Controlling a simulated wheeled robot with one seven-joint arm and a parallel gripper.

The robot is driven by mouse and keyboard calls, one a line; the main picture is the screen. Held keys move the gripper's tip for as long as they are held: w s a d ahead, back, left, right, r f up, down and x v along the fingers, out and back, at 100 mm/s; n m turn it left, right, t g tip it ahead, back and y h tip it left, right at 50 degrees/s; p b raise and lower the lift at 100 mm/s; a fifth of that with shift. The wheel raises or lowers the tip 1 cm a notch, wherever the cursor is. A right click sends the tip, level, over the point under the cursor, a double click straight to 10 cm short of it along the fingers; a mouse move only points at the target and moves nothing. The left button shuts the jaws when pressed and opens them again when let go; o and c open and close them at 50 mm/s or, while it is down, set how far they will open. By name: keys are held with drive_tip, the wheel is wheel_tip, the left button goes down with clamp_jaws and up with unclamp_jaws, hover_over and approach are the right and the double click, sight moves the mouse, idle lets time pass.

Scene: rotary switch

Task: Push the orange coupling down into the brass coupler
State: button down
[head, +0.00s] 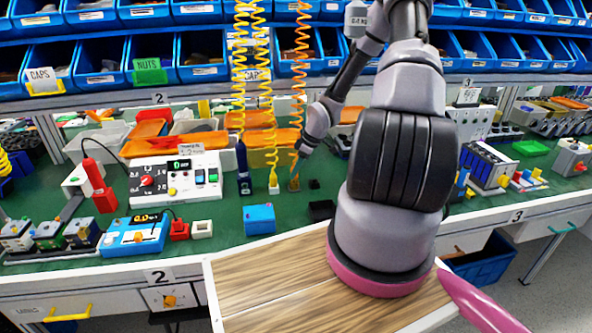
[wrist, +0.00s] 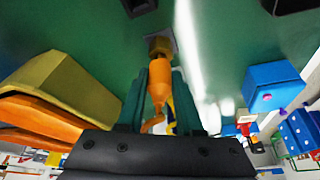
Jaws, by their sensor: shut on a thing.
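The orange coupling (wrist: 159,85) is between the two fingers of my gripper (wrist: 160,100) in the wrist view, and my gripper is shut on it. Its tip meets the brass coupler (wrist: 160,45), which is fixed on the green bench top. I cannot tell how deep the coupling sits in the coupler. In the head view my gripper (head: 300,151) is low over the bench, just above the brass coupler (head: 294,184). The coupling is too small there to make out clearly. An orange coiled hose (head: 300,50) hangs down above it.
Two yellow coiled hoses (head: 262,80) hang just left, ending near a dark blue fitting (head: 244,170) and a yellow one (head: 273,183). A blue box (head: 259,219) and a black box (head: 321,210) stand in front. Orange bins (head: 265,138) are behind.

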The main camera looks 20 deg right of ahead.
drive_tip(key=shift+f, duration=0.75)
idle(0.4)
drive_tip(key=shift+c, duration=2.4)
unclamp_jaws()
drive_tip(key=shift+r, duration=0.1)
drive_tip(key=v, duration=1)
drive_tip(key=shift+r, duration=0.25)
drive_tip(key=shift+s+d, duration=0.1)
drive_tip(key=shift+s, duration=0.05)
